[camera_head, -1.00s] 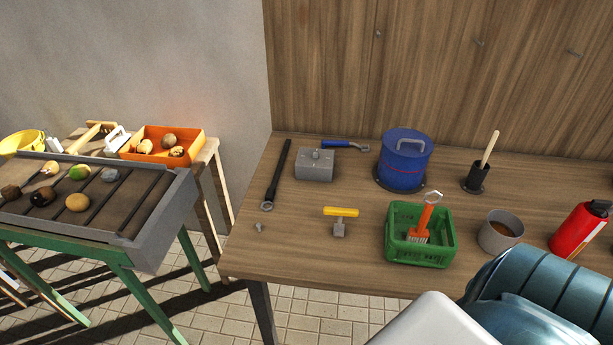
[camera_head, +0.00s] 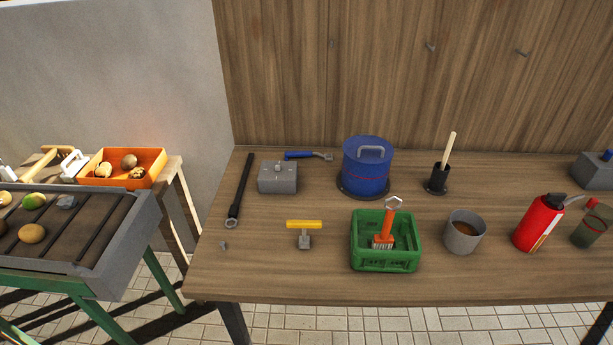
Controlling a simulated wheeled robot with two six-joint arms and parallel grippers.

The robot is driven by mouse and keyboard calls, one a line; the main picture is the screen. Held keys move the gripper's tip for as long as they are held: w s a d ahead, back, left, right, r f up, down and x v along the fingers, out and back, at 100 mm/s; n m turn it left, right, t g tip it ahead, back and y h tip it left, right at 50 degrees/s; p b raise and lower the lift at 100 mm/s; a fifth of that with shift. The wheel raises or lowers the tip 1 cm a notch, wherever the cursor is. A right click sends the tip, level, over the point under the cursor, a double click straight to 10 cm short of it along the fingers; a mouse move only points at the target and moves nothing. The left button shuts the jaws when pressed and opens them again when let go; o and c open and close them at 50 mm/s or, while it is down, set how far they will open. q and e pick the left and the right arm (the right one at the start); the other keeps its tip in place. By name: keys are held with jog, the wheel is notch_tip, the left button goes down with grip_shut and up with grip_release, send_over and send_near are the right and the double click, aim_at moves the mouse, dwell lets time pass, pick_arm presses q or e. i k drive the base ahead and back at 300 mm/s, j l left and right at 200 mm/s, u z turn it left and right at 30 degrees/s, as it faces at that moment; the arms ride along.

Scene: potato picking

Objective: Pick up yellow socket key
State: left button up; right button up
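The yellow socket key (camera_head: 304,225) is on the wooden workbench, left of the green crate. It has a yellow T-bar handle and a grey metal socket end below it, toward the bench's front edge. Nothing covers it. Neither of my grippers shows in the head view.
On the wooden bench (camera_head: 270,275) stand a green crate (camera_head: 385,263) with an orange-handled brush, a grey cup (camera_head: 464,232), a red extinguisher (camera_head: 538,224), a blue pot (camera_head: 366,168), a grey block (camera_head: 277,178) and a long black wrench (camera_head: 240,187). The front left of the bench is mostly clear.

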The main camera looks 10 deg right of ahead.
aim_at(304, 240)
jog(key=i+j+z, duration=0.15)
jog(key=i, duration=0.3)
jog(key=i+j+z, duration=0.1)
jog(key=i+j, duration=0.35)
